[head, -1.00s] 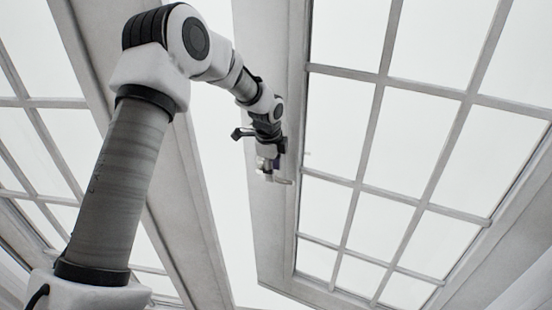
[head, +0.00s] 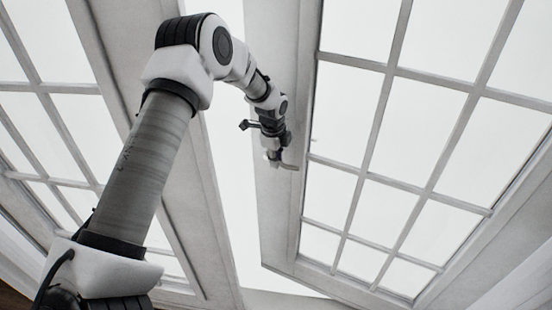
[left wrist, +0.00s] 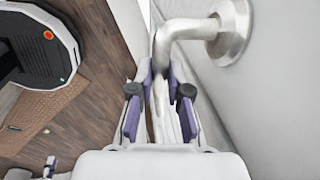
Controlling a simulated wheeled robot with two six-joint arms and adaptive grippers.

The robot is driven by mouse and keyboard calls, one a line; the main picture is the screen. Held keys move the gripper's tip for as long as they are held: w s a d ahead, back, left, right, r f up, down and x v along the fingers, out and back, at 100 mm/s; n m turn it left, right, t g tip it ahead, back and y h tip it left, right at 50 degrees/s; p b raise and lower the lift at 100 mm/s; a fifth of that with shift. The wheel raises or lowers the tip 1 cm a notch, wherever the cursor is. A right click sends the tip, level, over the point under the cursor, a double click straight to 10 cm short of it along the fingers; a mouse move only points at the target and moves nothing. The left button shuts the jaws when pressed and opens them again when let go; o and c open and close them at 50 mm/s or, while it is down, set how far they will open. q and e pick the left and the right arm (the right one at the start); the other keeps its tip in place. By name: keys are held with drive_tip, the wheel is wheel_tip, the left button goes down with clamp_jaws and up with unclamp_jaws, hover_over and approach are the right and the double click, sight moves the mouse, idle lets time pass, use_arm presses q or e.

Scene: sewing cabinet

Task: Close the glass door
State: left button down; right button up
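The glass door (head: 312,110) is a white framed panel with a grid of panes at the right of the head view. A bright gap lies between it and the panelled frame to its left. My left gripper (head: 280,160) is at the near edge of this door. In the left wrist view a metal lever handle (left wrist: 185,30) on a round base bends down between the fingers of the left gripper (left wrist: 160,85). The fingers stand on both sides of the lever; whether they press on it is not clear.
Another panel with panes (head: 40,100) stands at the left of the head view. The left wrist view shows a wooden floor (left wrist: 95,40) and my dark base at the upper left. The pale door surface fills the right side there.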

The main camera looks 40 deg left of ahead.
use_arm(q)
drive_tip(key=shift+s+d, duration=0.1)
idle(0.3)
drive_tip(key=shift+f+y+p, duration=0.25)
drive_tip(key=shift+y+p, duration=0.3)
drive_tip(key=shift+y, duration=0.05)
drive_tip(key=shift+d+f+y, duration=0.1)
drive_tip(key=shift+f+y, duration=0.3)
drive_tip(key=shift+y, duration=0.3)
drive_tip(key=shift+f+g+y+b, duration=0.4)
drive_tip(key=shift+f+y+b, duration=0.2)
drive_tip(key=shift+y+b, duration=0.45)
drive_tip(key=shift+f+m+y+b, duration=0.15)
drive_tip(key=shift+y+b, duration=0.35)
drive_tip(key=shift+y, duration=0.1)
drive_tip(key=shift+f+m+y+b, duration=0.1)
drive_tip(key=shift+m+y+b, duration=0.05)
drive_tip(key=shift+y+b, duration=0.35)
